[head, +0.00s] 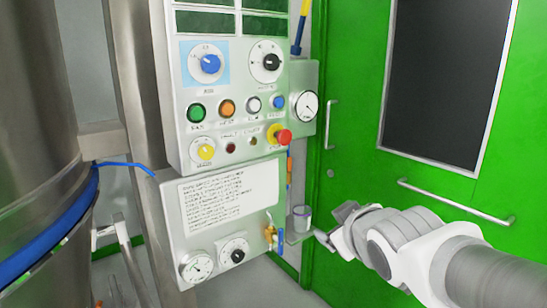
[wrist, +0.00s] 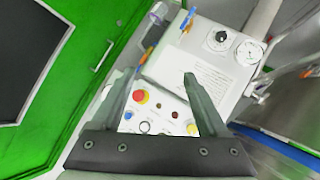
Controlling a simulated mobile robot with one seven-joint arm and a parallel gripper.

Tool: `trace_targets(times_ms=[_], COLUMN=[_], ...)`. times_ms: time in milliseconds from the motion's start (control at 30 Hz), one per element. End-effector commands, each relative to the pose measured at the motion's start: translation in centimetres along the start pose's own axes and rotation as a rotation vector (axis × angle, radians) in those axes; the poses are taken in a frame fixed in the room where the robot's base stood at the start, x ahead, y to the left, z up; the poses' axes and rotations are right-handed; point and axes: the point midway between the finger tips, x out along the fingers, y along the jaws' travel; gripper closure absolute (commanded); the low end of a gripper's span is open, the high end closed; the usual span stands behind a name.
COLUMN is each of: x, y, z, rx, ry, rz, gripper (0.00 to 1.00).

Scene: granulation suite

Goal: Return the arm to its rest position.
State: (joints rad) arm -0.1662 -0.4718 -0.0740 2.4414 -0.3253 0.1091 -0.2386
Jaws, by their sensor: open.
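My gripper (head: 333,223) is at the left end of my arm, right of the control panel (head: 182,140) and in front of the green door (head: 350,195) in the head view. In the wrist view my gripper (wrist: 158,76) shows two dark fingers spread apart, with nothing held between them. The panel appears turned over beyond the fingers, with its red stop button (wrist: 141,96) seen between them. The fingers look clear of the panel. My arm reaches in from the lower right of the head view.
A small clear cup (head: 301,222) stands on a ledge just left of my gripper. A door handle (head: 455,203) is behind my arm. A steel vessel (head: 35,130) fills the left.

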Motion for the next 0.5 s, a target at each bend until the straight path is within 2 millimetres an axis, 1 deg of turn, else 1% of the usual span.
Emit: trace_targets(times_ms=[33,167,200,267,400,467,500], x=[-1.1,-3.8,-4.7,-6.2,-9.9,-11.6,-12.6], y=[0.1,-0.7,-1.1,-2.0,-4.6,-6.0,-4.9], z=[1.5,5.4,6.5,8.2,11.3,12.5,10.7], rx=[0.063,0.230,0.280,0.357,0.528,0.596,0.596], ry=[-0.059,-0.222,-0.271,-0.344,-0.507,-0.578,-0.581], rz=[0.002,-0.016,-0.024,-0.038,-0.078,-0.099,-0.102], gripper=[0.23,0.23,0.23,0.23,0.23,0.23,0.23])
